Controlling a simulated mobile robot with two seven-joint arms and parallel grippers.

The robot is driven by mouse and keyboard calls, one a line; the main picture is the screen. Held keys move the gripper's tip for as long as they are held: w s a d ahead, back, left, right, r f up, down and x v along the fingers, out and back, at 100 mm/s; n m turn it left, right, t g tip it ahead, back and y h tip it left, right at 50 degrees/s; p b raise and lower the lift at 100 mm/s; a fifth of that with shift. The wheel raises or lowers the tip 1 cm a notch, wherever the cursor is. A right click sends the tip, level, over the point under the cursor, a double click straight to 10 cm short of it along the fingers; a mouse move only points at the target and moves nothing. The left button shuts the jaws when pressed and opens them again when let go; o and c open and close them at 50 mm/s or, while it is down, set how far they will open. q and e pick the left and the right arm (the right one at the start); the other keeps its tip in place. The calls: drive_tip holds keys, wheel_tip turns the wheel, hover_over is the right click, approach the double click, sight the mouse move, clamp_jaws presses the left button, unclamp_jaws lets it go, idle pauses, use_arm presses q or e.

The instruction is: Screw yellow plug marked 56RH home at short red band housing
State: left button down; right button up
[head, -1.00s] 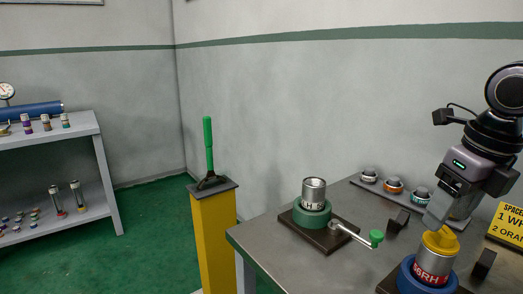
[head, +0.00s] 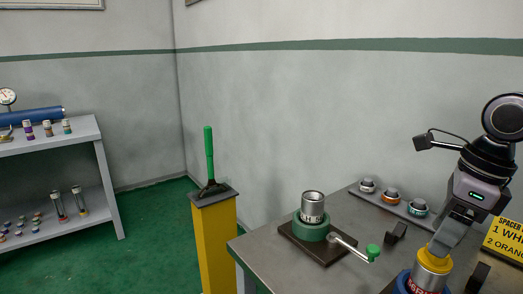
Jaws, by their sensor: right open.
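The yellow plug (head: 434,262) sits on top of a silver housing (head: 432,279) at the lower right of the head view. The housing has a red band, cut by the bottom edge of the picture, and stands in a blue vise (head: 402,282). How deep the plug sits cannot be told. My right gripper (head: 438,246) is open and points down at the plug, its fingers at the plug's top. The fingers hide part of the plug, and contact is unclear. My left gripper is not in view.
A green vise (head: 311,231) with a crank handle (head: 355,248) holds another silver housing (head: 312,206) on the grey table. Several small capped parts stand on a strip (head: 406,207) behind. A yellow sign (head: 505,241) stands at right. A yellow post (head: 217,245) stands left of the table.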

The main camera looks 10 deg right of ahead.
sight(434, 261)
drive_tip(key=shift+r+n+p, duration=0.1)
drive_tip(key=shift+n+p, duration=0.5)
drive_tip(key=shift+n, duration=0.4)
drive_tip(key=shift+n+g+p, duration=0.3)
drive_tip(key=shift+n+p, duration=0.15)
drive_tip(key=shift+n, duration=0.55)
drive_tip(key=n, duration=0.3)
drive_tip(key=shift+n+g+y+p, duration=0.3)
drive_tip(key=shift+p, duration=0.1)
drive_tip(key=shift+f+b, duration=1)
drive_tip(key=shift+f, duration=0.25)
